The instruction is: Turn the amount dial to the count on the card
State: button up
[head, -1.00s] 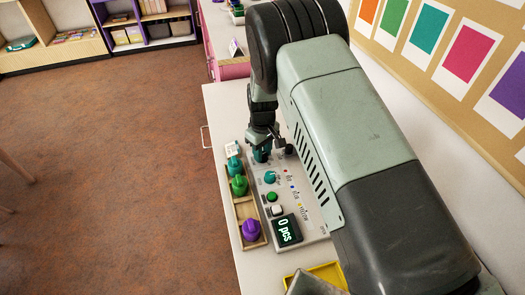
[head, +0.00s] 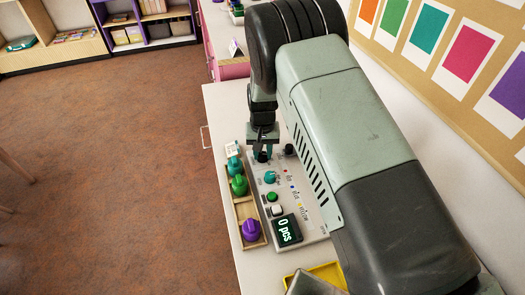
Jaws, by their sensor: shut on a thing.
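A grey control panel (head: 311,215) lies on the pale table and its display (head: 286,230) reads "0 pcs". My gripper (head: 263,155) points down at the panel's far end, its teal fingers shut on a dark knob (head: 262,158) that they partly hide. I cannot read that knob's label or its setting. A teal dial (head: 271,177) sits just nearer on the panel, apart from the fingers. Another dark knob (head: 289,149) stands to the right of my gripper. A small white card (head: 232,148) stands at the tray's far end, its print too small to read.
A wooden tray (head: 241,211) left of the panel holds teal, green (head: 239,185) and purple (head: 251,230) pieces. A green button (head: 272,197) and a white button (head: 277,210) sit near the display. A yellow tray (head: 328,272) is at the near edge. My arm covers the right side.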

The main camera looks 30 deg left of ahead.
aim_at(263, 154)
jog(key=m, duration=0.4)
jog(key=shift+m, duration=2.1)
jog(key=o, duration=1.1)
jog(key=shift+c, duration=0.2)
jog(key=shift+r, duration=0.1)
notch_tip(263, 154, up, 11)
